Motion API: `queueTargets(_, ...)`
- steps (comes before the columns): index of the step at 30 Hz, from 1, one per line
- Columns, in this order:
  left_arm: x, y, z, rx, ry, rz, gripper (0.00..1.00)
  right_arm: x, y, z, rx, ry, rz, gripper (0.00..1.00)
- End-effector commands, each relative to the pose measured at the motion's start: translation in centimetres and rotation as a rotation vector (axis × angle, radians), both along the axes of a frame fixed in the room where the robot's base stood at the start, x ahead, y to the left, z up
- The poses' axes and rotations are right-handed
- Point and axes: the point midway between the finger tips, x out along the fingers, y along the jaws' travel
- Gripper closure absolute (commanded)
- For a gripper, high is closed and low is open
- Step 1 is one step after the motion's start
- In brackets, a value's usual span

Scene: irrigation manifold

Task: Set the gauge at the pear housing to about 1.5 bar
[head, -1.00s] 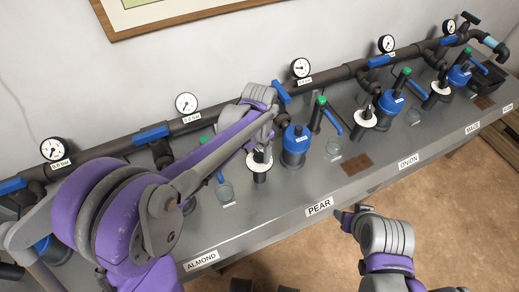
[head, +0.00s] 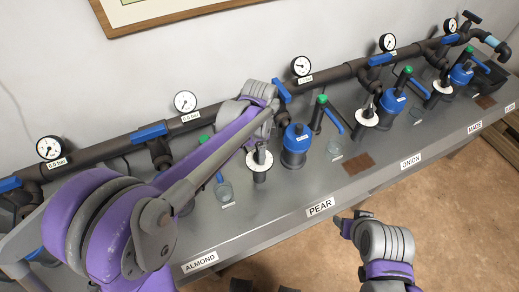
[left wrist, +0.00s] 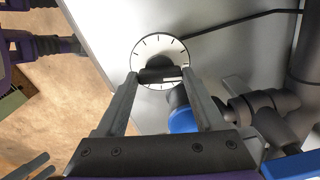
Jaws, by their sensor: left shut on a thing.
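The PEAR label (head: 320,206) is on the bench's front edge. Behind it stands the blue pear housing (head: 296,138), with a round white gauge (head: 301,67) on the pipe above. The gauge needle points roughly left; its printed value is too small to read surely. Left of the housing is a white dial (head: 259,160) with a dark knob. In the left wrist view the dial (left wrist: 150,38) has black tick marks, and my left gripper (left wrist: 162,76) is shut on its dark knob (left wrist: 157,73). My right gripper (head: 345,224) hangs in front of the bench, apart from everything; its jaws are unclear.
A dark pipe with blue-handled valves (head: 150,133) and more gauges (head: 185,102) runs along the wall. Beside the pear housing are a green-topped post (head: 321,100) and a glass cup (head: 334,150). My left arm hides much of the almond station.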

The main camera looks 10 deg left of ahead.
Motion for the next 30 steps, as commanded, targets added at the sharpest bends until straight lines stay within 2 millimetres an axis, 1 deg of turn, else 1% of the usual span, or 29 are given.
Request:
queueTargets(6,0.0,0.0,0.0,0.001,0.001,0.001,0.86,0.0,0.0,0.0,0.000,0.000,0.000,0.43)
queueTargets(7,0.0,0.0,0.0,0.001,0.001,0.001,0.28,0.0,0.0,0.0,0.000,0.000,0.000,0.43)
queueTargets(9,0.0,0.0,0.0,0.001,0.001,0.001,0.16,0.0,0.0,0.0,0.000,0.000,0.000,0.43)
queueTargets(12,0.0,0.0,0.0,0.001,0.001,0.001,0.00,0.0,0.0,0.0,0.000,0.000,0.000,0.43)
queueTargets(19,0.0,0.0,0.1,0.001,0.001,0.002,0.00,0.0,0.0,0.0,0.000,0.000,0.000,0.43)
queueTargets(22,0.0,0.0,0.8,0.000,0.001,0.002,0.00,0.0,0.0,0.1,0.000,-0.001,0.000,0.43)
queueTargets(26,0.0,0.0,2.9,0.000,0.000,0.002,0.00,0.1,0.0,0.3,0.000,-0.002,0.000,0.43)
queueTargets(30,0.0,0.0,5.9,0.000,0.000,0.002,0.00,0.2,0.0,0.5,0.000,-0.004,0.000,0.43)
